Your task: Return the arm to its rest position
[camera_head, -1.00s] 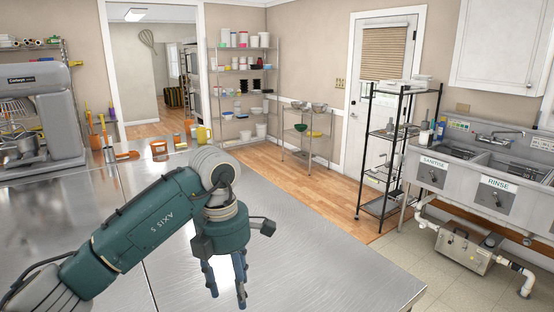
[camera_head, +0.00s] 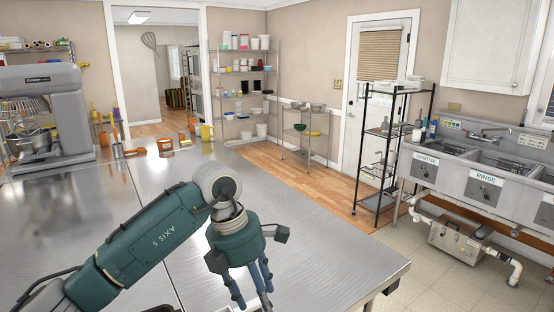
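My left arm comes in from the lower left over the steel table (camera_head: 330,265). Its gripper (camera_head: 252,292) hangs down above the table, fingers pointing downward, with nothing visible between them. The fingers look spread apart, and the lowest tips come near the bottom edge of the picture. My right arm and gripper do not show.
A large stand mixer (camera_head: 55,115) stands at the table's left. An orange container (camera_head: 165,145) and a yellow jug (camera_head: 207,132) stand at its far edge. A black wire rack (camera_head: 385,150) and a sink unit (camera_head: 475,175) are at the right. Floor between is clear.

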